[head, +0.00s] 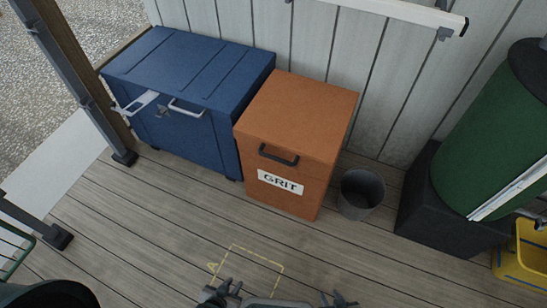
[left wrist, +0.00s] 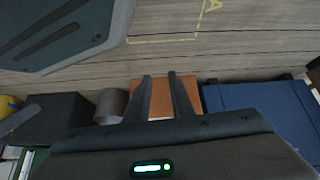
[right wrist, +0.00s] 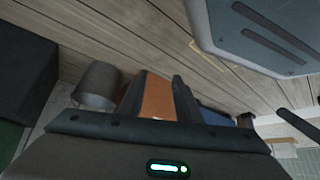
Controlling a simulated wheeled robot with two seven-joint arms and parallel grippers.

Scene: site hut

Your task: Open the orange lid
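The orange bin (head: 270,194) stands on the deck against the white wall, with a white GRIT label on its front. Its orange lid (head: 302,110) is down and closed, with a dark handle (head: 278,155) on its front edge. The bin also shows beyond the fingers in the left wrist view (left wrist: 160,97) and the right wrist view (right wrist: 158,98). My left gripper (head: 228,286) and right gripper (head: 338,298) are low at the bottom of the head view, in front of the bin and apart from it. Both are open and empty.
A blue chest (head: 190,70) stands left of the bin. A grey bucket (head: 360,194) stands close on its right, then a green barrel (head: 495,130) on a black base and a yellow crate (head: 525,258). A yellow outline (head: 250,252) marks the clear deck in front.

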